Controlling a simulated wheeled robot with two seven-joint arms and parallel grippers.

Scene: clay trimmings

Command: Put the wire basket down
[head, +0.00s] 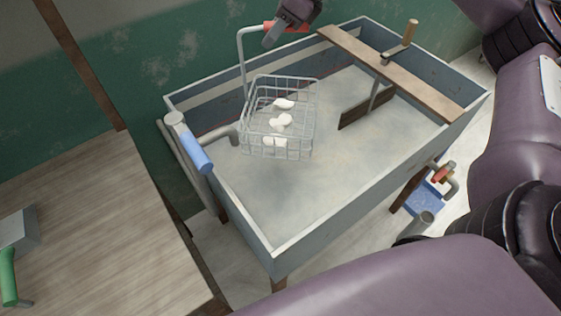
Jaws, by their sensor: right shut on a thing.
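The wire basket (279,118) is a grey wire cage with several white clay lumps (281,121) inside. Its tall bent handle (241,62) rises at the back left and ends in a red grip at the top. My right gripper (274,34) is shut on that red grip, above and behind the basket. The basket looks upright, inside the walls of a grey-blue trough (250,196). I cannot tell whether its bottom touches the trough floor. My left gripper is not in view.
A plank (425,87) spans the trough at the right, with a wooden-handled paddle (368,106) hanging from it. A blue-handled pipe (196,152) stands at the left wall. A wooden table (95,225) is at left. The trough's front floor is clear.

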